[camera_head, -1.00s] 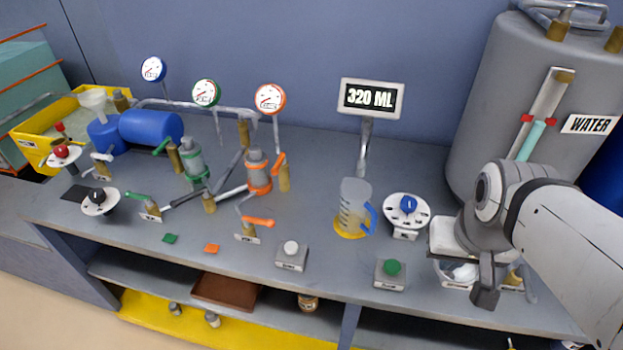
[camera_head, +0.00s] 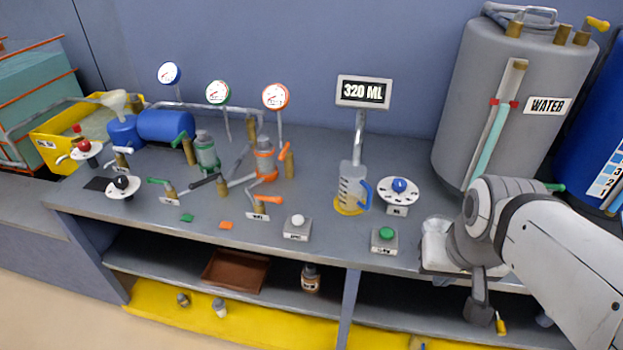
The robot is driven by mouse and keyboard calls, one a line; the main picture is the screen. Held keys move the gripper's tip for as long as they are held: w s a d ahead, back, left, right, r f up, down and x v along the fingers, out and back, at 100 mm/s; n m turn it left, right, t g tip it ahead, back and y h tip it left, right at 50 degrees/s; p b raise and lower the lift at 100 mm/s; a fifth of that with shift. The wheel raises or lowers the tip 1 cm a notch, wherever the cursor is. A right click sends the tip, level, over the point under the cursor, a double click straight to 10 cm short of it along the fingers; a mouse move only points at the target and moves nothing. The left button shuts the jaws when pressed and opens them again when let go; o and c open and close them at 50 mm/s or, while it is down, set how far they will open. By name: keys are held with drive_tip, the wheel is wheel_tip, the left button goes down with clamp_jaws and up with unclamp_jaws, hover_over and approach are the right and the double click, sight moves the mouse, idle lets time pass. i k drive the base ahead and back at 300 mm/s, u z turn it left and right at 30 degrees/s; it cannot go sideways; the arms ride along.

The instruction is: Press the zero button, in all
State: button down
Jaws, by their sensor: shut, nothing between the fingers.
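A small grey box with a white round button (camera_head: 297,222) sits near the front edge of the bench, left of the measuring jug. A similar box with a green button (camera_head: 386,234) sits to its right. Both labels are too small to read surely. The jug (camera_head: 352,190) holds pale liquid and stands on a yellow disc. The display (camera_head: 363,92) behind it reads 320 ML. My gripper (camera_head: 478,311) shows as a dark, shut end hanging below my wrist at the right, by the bench's front edge. It is empty and apart from both buttons.
A blue-knob dial (camera_head: 399,187) stands right of the jug. Orange (camera_head: 265,160) and green (camera_head: 206,152) fittings with levers and pipes fill the bench's left half. A grey water tank (camera_head: 480,80) stands behind my arm. The front strip between the two buttons is clear.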

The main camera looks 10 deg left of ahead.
sight(298, 220)
drive_tip(key=z, duration=2.25)
drive_tip(key=k, duration=2.25)
drive_tip(key=u, duration=1.45)
drive_tip(key=i, duration=0.85)
drive_tip(key=u, duration=0.05)
